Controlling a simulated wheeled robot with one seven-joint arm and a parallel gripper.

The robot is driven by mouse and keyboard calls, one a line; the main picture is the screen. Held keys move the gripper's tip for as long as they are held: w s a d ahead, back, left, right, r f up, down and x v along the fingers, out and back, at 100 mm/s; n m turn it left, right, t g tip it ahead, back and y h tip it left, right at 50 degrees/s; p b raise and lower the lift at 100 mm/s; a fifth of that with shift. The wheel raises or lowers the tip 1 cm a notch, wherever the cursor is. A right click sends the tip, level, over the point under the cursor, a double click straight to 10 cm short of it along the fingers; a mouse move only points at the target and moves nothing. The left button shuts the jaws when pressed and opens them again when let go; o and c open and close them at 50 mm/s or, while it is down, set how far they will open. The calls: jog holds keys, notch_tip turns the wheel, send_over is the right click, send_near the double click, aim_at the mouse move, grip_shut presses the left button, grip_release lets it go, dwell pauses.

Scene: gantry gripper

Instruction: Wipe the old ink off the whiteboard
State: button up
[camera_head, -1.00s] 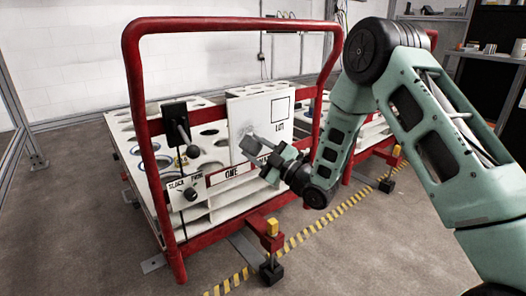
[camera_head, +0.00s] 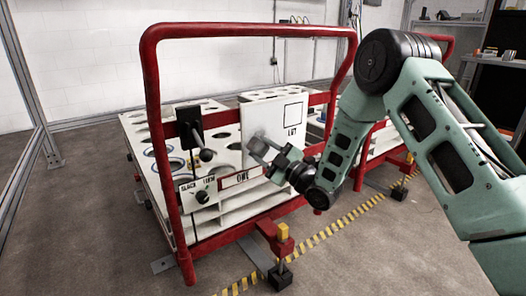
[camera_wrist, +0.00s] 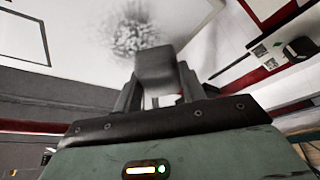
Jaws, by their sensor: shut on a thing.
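The whiteboard (camera_head: 272,103) is a white upright panel on the red-framed cart, with a black square outline and short black lettering at its right side. A grey, blurry ink smudge (camera_head: 257,135) lies on its lower left part; it also shows in the wrist view (camera_wrist: 128,38) as a dark speckled patch. My gripper (camera_head: 273,158) is shut on a grey block (camera_wrist: 155,68), probably the eraser, in front of the lower part of the board. The block is just below the smudge in the wrist view. I cannot tell whether it touches the board.
The red tubular frame (camera_head: 152,110) surrounds the board. A black knob on a stem (camera_head: 206,155) and a labelled dial plate (camera_head: 198,192) sit to the left. A sign (camera_head: 240,178) is below the board. Yellow-black tape (camera_head: 335,228) marks the floor.

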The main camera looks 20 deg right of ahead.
jog(key=shift+w+a, duration=0.2)
jog(key=shift+w, duration=0.3)
jog(key=shift+w+a, duration=0.15)
jog(key=shift+w, duration=0.3)
